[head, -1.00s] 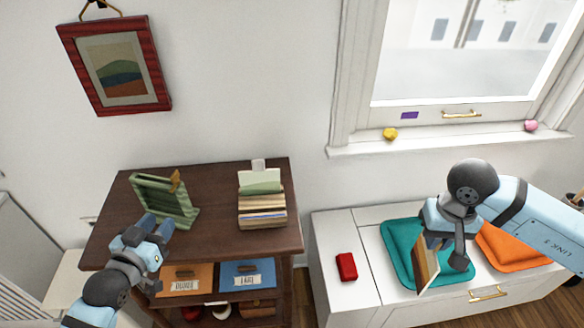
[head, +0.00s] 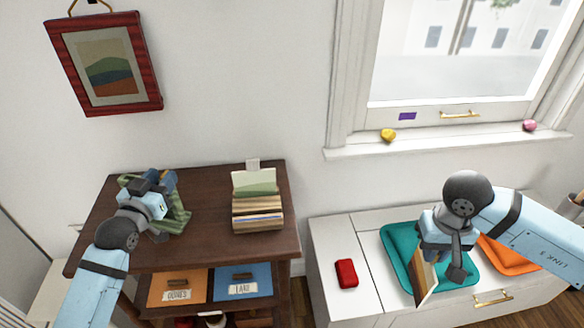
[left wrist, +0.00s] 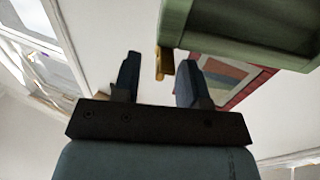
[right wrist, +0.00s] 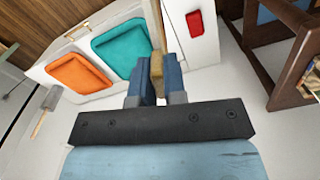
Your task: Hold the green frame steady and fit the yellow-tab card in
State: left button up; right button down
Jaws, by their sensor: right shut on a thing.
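The green frame (head: 178,212) stands on top of the dark wooden cabinet, partly hidden behind my left gripper (head: 160,184). In the left wrist view the frame (left wrist: 245,35) is close, at upper right. My left gripper's fingers (left wrist: 158,80) are apart, with a brass-coloured piece (left wrist: 165,64) showing between or beyond them; I see no grip on it. In the right wrist view the card (right wrist: 157,70) shows as a tan edge between the fingers. Its yellow tab is not clearly visible.
A box of upright cards (head: 257,205) stands on the cabinet top (head: 215,225), right of the frame. A red object (head: 346,273) lies on the white bench. A picture (head: 108,65) hangs above.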

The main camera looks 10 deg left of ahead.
pick_arm(q)
jog(key=shift+w+d, duration=0.1)
jog(key=shift+w, duration=0.75)
jog(key=shift+c, duration=0.2)
grip_shut()
jog(key=shift+o, duration=0.7)
grip_release()
jog(key=shift+s, duration=0.1)
